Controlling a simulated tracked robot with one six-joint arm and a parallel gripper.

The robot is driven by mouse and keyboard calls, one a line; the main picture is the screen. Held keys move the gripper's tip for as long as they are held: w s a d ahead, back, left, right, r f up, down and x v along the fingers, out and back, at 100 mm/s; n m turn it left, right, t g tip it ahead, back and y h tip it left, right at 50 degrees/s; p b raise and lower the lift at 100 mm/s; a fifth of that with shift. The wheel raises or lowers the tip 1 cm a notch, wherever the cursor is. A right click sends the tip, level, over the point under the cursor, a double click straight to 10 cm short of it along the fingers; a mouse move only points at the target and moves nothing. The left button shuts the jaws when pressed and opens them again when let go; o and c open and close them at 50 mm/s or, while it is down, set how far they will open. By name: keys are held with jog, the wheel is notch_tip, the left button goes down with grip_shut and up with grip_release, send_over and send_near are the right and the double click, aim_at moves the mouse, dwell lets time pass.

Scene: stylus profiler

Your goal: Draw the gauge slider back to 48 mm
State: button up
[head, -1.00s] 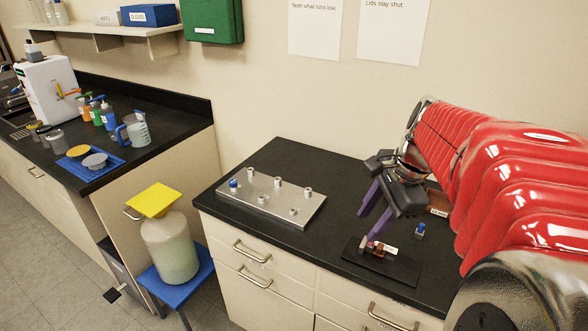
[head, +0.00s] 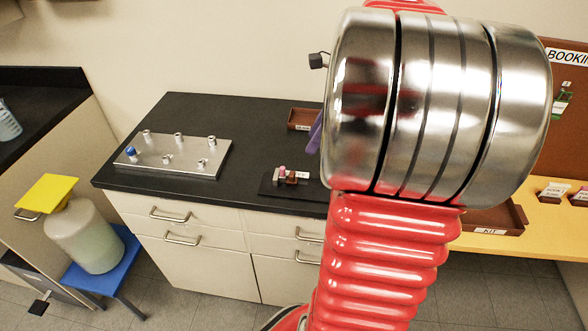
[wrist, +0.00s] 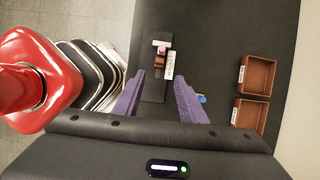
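The gauge is a small device on a black base plate (head: 268,184), near the front edge of the black bench. On it are a brown block (head: 292,178), a pink-topped part (head: 282,171) and a white label (head: 303,175). I cannot read its scale or position. The wrist view shows the brown block (wrist: 159,61), pink part (wrist: 161,49) and white label (wrist: 170,65) beyond my fingertips. My gripper (wrist: 158,78) is open and empty, its purple fingers apart above the plate. In the head view my arm hides most of the gripper; a purple finger (head: 315,135) shows.
A metal plate with several pegs (head: 175,155) lies left of the gauge. Brown trays (wrist: 257,75) and (wrist: 249,114) lie to the right in the wrist view, with a small blue item (wrist: 202,98) near the right finger. Bare bench lies between.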

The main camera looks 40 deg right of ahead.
aim_at(292, 173)
jog(key=x, duration=1.3)
jog(key=shift+w+f, duration=0.1)
jog(key=shift+f, duration=0.05)
grip_shut()
dwell(0.4)
